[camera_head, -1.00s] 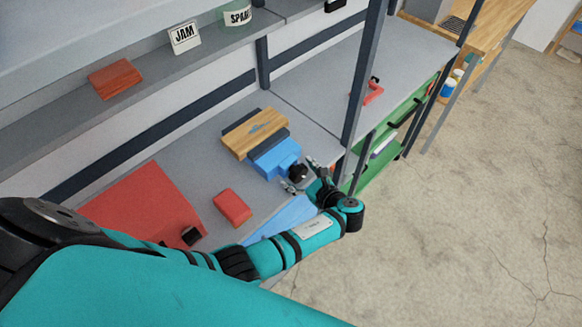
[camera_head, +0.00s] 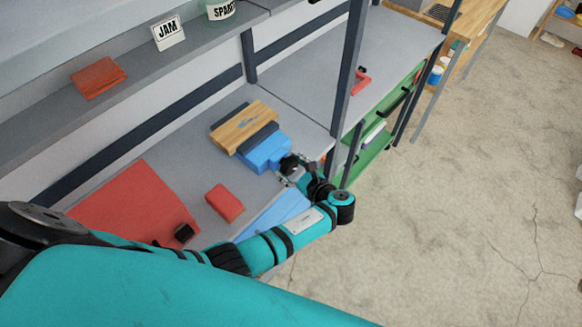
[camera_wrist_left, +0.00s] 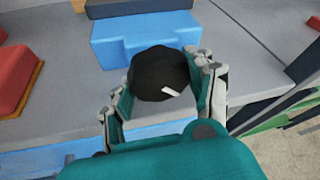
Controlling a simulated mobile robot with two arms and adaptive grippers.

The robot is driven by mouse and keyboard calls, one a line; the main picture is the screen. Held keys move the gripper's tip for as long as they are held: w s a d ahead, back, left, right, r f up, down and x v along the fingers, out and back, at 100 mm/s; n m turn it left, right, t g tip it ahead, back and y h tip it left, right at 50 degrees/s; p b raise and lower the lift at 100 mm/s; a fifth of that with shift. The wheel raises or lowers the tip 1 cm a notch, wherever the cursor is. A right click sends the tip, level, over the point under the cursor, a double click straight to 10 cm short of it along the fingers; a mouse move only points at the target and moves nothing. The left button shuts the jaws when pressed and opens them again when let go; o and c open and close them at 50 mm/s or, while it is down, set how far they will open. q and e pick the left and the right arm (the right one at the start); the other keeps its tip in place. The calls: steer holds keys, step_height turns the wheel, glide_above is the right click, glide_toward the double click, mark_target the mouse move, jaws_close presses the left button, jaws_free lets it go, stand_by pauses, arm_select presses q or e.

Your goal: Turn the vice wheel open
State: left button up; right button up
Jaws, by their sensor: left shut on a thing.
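A blue vice (camera_head: 265,152) sits near the bench's front edge with a wooden block (camera_head: 244,126) in its jaws. It also shows in the left wrist view (camera_wrist_left: 120,40). Its black wheel (camera_wrist_left: 158,73), with a small white mark on its face, points to the front. My left gripper (camera_wrist_left: 160,92) is shut on the wheel, one finger on each side of it. In the head view my left gripper (camera_head: 287,171) covers most of the wheel. My right gripper is in neither view.
A red block (camera_head: 225,203) and a red mat (camera_head: 130,208) with a small black object (camera_head: 184,233) lie left of the vice. A dark upright post (camera_head: 347,80) stands close right of my gripper. A shelf with a JAM sign (camera_head: 168,31) runs above.

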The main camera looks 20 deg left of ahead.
arm_select(q)
steer(key=shift+w+r, duration=0.1)
steer(key=o, duration=1.2)
steer(key=shift+c, duration=0.2)
steer(key=v, duration=0.7)
steer(key=shift+s+d, duration=0.15)
steer(key=shift+s, duration=0.05)
